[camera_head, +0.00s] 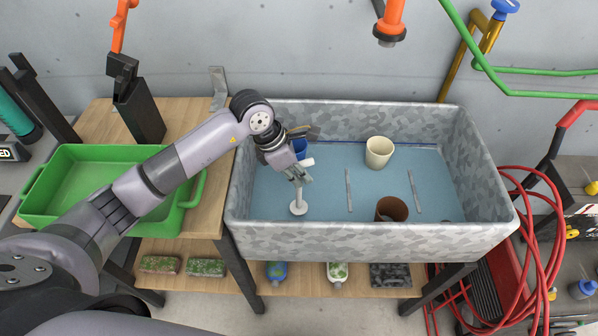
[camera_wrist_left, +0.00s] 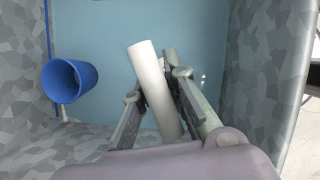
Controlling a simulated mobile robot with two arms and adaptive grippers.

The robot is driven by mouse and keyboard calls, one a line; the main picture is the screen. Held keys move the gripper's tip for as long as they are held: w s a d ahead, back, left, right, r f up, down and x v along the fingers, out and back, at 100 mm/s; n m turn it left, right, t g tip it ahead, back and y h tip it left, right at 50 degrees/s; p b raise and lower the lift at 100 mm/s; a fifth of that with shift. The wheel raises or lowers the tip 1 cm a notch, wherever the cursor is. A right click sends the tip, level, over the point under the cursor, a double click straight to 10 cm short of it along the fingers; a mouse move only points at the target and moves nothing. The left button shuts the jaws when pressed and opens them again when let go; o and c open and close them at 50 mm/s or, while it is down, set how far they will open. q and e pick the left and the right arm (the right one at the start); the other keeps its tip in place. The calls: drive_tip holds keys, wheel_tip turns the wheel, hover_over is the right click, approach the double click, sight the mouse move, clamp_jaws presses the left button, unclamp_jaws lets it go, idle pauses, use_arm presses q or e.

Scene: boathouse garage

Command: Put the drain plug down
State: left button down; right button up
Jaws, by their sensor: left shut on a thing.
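My left gripper (camera_head: 298,178) reaches down into the left part of the grey camouflage-patterned sink (camera_head: 370,237). It is shut on the white drain plug (camera_head: 299,208), whose stem rises from a round white disc towards the fingers. In the left wrist view, a white tube-like piece of the plug (camera_wrist_left: 150,75) lies slanted between the fingers of the left gripper (camera_wrist_left: 165,85). The disc is close to the blue sink floor (camera_head: 325,190); I cannot tell whether it touches. My right gripper is not in view.
A blue cup (camera_head: 299,148) stands behind the gripper and shows in the wrist view (camera_wrist_left: 68,82). A cream cup (camera_head: 379,152), a brown cup (camera_head: 391,209) and thin grey strips (camera_head: 349,190) are farther right in the sink. A green tray (camera_head: 75,165) is left.

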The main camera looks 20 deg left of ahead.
use_arm(q)
drive_tip(key=shift+f, duration=0.2)
idle(0.4)
drive_tip(key=c, duration=1.5)
unclamp_jaws()
drive_tip(key=shift+c, duration=0.2)
drive_tip(key=shift+c, duration=0.2)
drive_tip(key=c, duration=0.4)
drive_tip(key=shift+o, duration=0.2)
drive_tip(key=shift+r, duration=0.1)
drive_tip(key=shift+p+v, duration=1.75)
drive_tip(key=shift+v, duration=1.85)
drive_tip(key=shift+a, duration=0.1)
